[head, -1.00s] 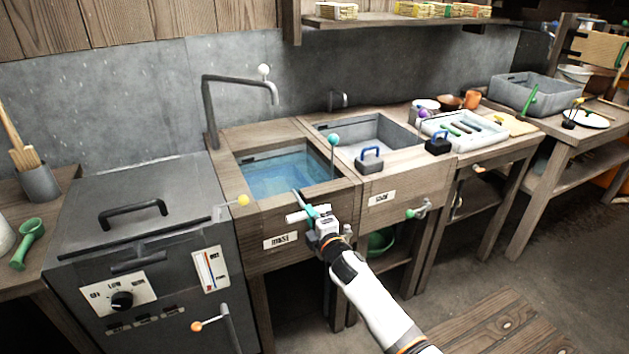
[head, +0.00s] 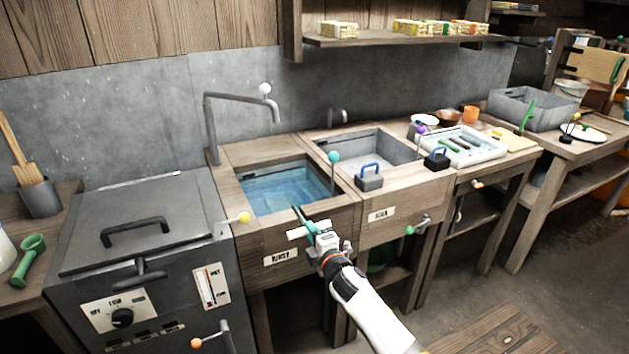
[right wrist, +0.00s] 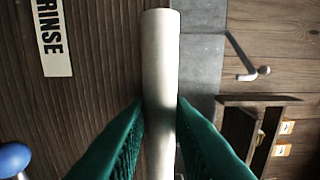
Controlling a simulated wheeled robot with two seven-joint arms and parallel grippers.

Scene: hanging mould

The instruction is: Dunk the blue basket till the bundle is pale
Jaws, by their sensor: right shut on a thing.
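My right gripper (head: 318,232) is in front of the left basin, near its front right edge. Its green fingers, also in the right wrist view (right wrist: 160,130), are shut on a pale round bar (right wrist: 160,50). The left basin (head: 240,190) holds blue water, and its front bears a label reading RINSE (right wrist: 52,38). I cannot make out a blue basket or a bundle. My left gripper is not in view.
A grey cabinet (head: 85,235) with a dial stands at the left. A second basin (head: 400,160) lies to the right of the water. A rod with a teal ball (head: 334,157) rises at the water basin's right edge. A grey tap (head: 212,130) stands behind it.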

